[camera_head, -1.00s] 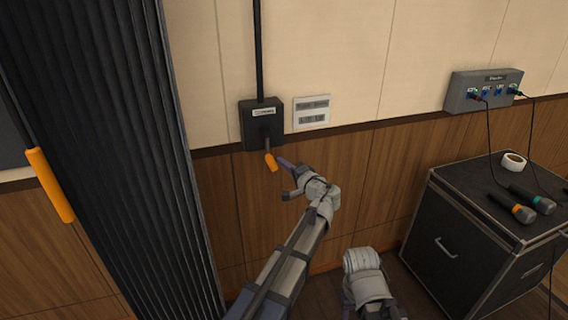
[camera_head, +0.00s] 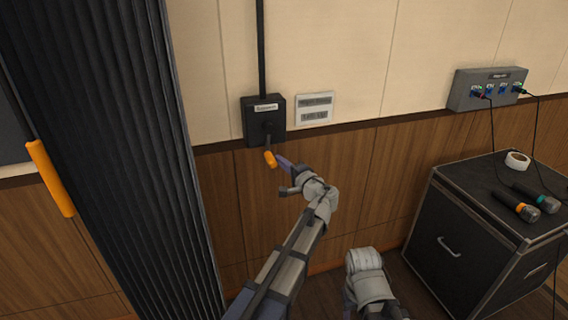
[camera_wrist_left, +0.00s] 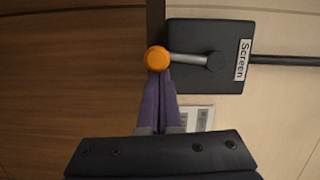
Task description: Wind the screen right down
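The screen winder is a black wall box (camera_head: 264,120), labelled "Screen" in the left wrist view (camera_wrist_left: 213,55). Its crank arm (camera_wrist_left: 188,58) hangs down from the box and ends in an orange handle (camera_head: 270,159). The handle also shows end-on in the left wrist view (camera_wrist_left: 157,58). My left gripper (camera_head: 281,161) is at the right of the handle, its purple fingers drawn together and seeming to meet it. The handle hides the fingertips in the wrist view, and I see no grip around it. My right gripper is not clearly seen. The screen itself cannot be made out.
A pale label plate (camera_head: 314,108) is beside the winder box. A dark pleated curtain (camera_head: 120,150) hangs at the left, with another orange handle (camera_head: 50,178) on its far side. A black case (camera_head: 450,235) with microphones (camera_head: 516,206) and tape (camera_head: 517,161) stands at the right, below a socket box (camera_head: 487,89).

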